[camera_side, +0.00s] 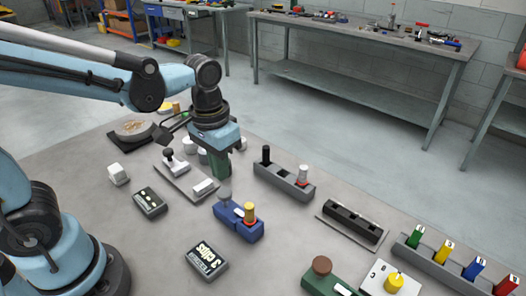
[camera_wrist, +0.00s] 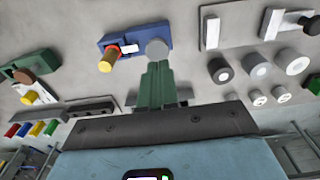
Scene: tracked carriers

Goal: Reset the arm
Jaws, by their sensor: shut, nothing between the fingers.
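My gripper (camera_side: 221,174) points down over the middle of the table (camera_side: 285,250), its green fingers shut with nothing between them. In the wrist view the closed fingers (camera_wrist: 157,70) end close to the grey round-topped piece (camera_wrist: 157,48) on the blue carrier (camera_wrist: 133,35). In the side view this grey piece (camera_side: 224,193) stands on the blue carrier (camera_side: 240,228) just below the fingertips. I cannot tell whether they touch. A yellow cylinder (camera_side: 249,212) also stands on that carrier, beside a red and white part.
A grey carrier (camera_side: 284,183) with black and white-red pegs stands right of my gripper. A black slotted block (camera_side: 352,224), a green carrier (camera_side: 330,284) and a rack (camera_side: 455,266) of coloured pegs lie farther right. Dark boxes (camera_side: 206,264) lie in front. Grey cylinders (camera_wrist: 257,65) stand nearby.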

